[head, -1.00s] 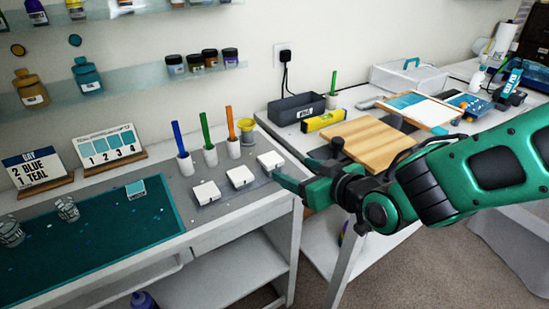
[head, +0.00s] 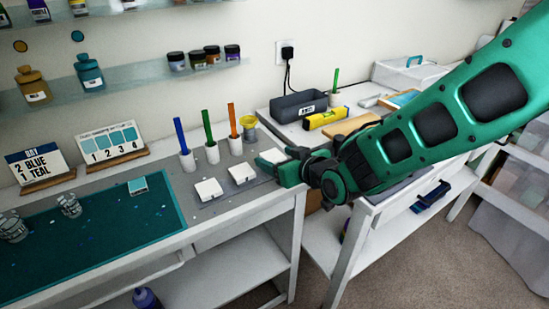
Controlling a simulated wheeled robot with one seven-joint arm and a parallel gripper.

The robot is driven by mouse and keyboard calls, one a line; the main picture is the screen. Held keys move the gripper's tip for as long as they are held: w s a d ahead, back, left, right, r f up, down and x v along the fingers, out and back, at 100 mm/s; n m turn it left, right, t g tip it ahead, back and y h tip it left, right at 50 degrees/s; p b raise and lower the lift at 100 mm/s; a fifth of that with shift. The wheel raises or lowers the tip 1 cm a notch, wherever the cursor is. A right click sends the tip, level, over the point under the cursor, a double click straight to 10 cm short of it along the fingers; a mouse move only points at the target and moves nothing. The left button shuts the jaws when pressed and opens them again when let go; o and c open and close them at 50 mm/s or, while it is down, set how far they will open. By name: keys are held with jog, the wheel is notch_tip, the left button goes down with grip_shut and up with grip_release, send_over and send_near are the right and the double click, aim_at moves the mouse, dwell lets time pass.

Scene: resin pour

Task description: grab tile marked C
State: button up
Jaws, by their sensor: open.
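Three white square tiles lie in a row on the grey strip of the left bench: a left tile (head: 209,189), a middle tile (head: 241,173) and a right tile (head: 271,155). I cannot read any letter on them, so I cannot tell which is C. My gripper (head: 284,169) is open at the right tile, over the bench's right end. It covers part of that tile's right side in this view. I cannot tell whether it touches the tile, and nothing shows held in it.
Behind the tiles stand white holders with a blue stick (head: 181,136), a green stick (head: 207,128) and an orange stick (head: 232,121), beside a yellow-rimmed cup (head: 248,124). A teal mat (head: 100,240) with clear cups lies left. A gap separates the right bench, with its dark bin (head: 298,106).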

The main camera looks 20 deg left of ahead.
jog(key=c, duration=1.1)
jog(key=shift+c, duration=0.3)
jog(key=shift+r, duration=0.1)
